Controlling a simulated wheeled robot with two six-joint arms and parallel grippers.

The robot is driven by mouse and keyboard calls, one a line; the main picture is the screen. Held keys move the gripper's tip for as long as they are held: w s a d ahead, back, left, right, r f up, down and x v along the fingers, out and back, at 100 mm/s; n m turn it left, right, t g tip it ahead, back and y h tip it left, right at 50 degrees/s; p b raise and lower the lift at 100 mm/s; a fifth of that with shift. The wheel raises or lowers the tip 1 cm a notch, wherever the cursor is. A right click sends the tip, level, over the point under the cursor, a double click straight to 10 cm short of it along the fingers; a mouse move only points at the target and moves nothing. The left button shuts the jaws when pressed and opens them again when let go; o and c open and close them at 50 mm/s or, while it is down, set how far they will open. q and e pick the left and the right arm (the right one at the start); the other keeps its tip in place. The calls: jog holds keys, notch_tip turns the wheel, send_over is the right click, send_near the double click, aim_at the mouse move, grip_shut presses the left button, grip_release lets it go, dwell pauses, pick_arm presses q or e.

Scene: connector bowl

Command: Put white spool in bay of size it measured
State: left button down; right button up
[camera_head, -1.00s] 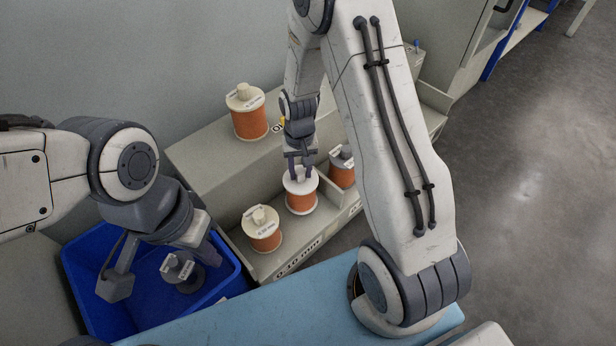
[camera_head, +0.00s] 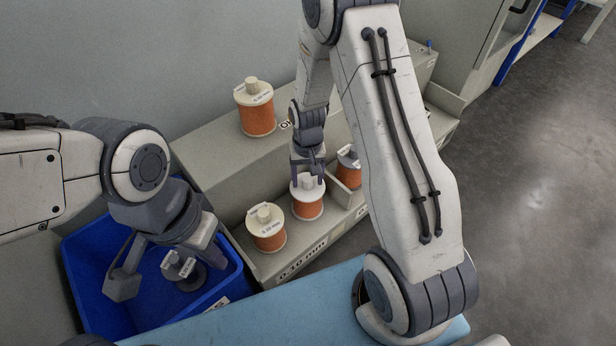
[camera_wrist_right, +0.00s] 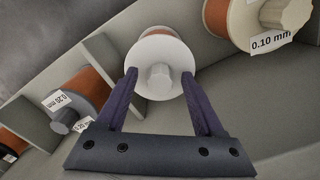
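The white spool (camera_head: 308,203), wound with orange wire, stands upright in the lower row of shelf bays, between a cream spool (camera_head: 266,232) and a grey-topped spool (camera_head: 348,172). My right gripper (camera_head: 307,178) is over it, fingers pointing down. In the right wrist view its fingers (camera_wrist_right: 161,92) stand on either side of the white spool's knob (camera_wrist_right: 160,82), with gaps visible. The bay front near the cream spool has a label (camera_head: 300,258) reading 0.10 mm. My left gripper (camera_head: 165,262) is open over the blue bin, around a grey spool (camera_head: 185,272) lying inside it.
Another cream-topped spool (camera_head: 256,112) stands on the upper shelf (camera_head: 215,150). The blue bin (camera_head: 82,290) is at lower left, beside a light blue surface (camera_head: 270,315). In the wrist view, a spool (camera_wrist_right: 262,22) carries a 0.10 mm label, and a grey one (camera_wrist_right: 75,105) reads 0.20 mm.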

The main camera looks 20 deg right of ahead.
jog(key=shift+r, duration=0.1)
notch_tip(320, 180, up, 12)
jog(key=p, duration=0.8)
jog(key=s+a+r+n, duration=0.2)
jog(key=s+a+r, duration=0.1)
jog(key=a+r, duration=0.3)
jog(key=s+a+r+n, duration=0.2)
jog(key=s+r, duration=0.1)
jog(key=s, duration=0.4)
jog(key=s+a+r+n, duration=0.3)
jog(key=s+r, duration=0.1)
jog(key=s, duration=0.2)
jog(key=s+a+r+n+y, duration=0.1)
jog(key=s+a+r+n, duration=0.2)
jog(key=s, duration=0.4)
jog(key=shift+s+r, duration=0.25)
jog(key=shift+s, duration=0.1)
notch_tip(320, 180, up, 44)
jog(key=p, duration=4.4)
jog(key=shift+r, duration=0.25)
